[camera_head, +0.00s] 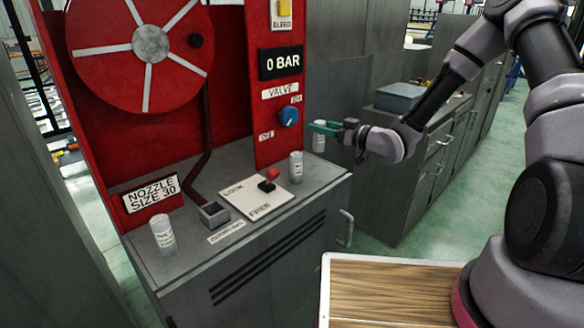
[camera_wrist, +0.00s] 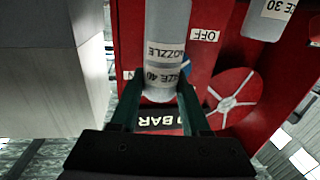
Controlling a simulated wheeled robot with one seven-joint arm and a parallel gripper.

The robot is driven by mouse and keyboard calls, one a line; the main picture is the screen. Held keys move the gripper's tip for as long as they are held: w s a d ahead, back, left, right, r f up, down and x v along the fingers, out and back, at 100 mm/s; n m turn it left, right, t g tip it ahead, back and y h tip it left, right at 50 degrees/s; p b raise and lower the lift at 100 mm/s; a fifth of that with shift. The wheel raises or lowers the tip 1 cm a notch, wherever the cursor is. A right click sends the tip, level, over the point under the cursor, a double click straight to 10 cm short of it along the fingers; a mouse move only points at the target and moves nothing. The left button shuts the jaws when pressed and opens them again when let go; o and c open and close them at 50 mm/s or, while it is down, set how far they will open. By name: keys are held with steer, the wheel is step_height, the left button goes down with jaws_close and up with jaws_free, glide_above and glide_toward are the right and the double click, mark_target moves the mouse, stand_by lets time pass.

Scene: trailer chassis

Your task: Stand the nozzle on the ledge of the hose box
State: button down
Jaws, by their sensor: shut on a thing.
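My gripper (camera_head: 322,129) is shut on a pale cylindrical nozzle (camera_head: 319,142). In the wrist view the nozzle (camera_wrist: 166,45) sits between the fingertips (camera_wrist: 160,95), and its label reads nozzle and 40. In the head view it hangs roughly upright in the air, just right of the red panel, apart from the ledge. The grey ledge (camera_head: 188,268) of the hose box runs below the red panel. A second nozzle (camera_head: 296,167) stands at the ledge's right end; a third nozzle (camera_head: 162,235) stands at its left end.
On the ledge are a small square grey holder (camera_head: 213,213) and a lock/free plate (camera_head: 255,194) with a lever. The red hose reel (camera_head: 110,70), valve knob (camera_head: 289,117) and sign "nozzle size 30" (camera_head: 151,192) are behind. A grey workbench (camera_head: 395,170) stands to the right.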

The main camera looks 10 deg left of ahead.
mark_target(319, 147)
steer(key=shift+f, duration=3.4)
steer(key=shift+f, duration=0.15)
steer(key=shift+c, duration=1.9)
jaws_free()
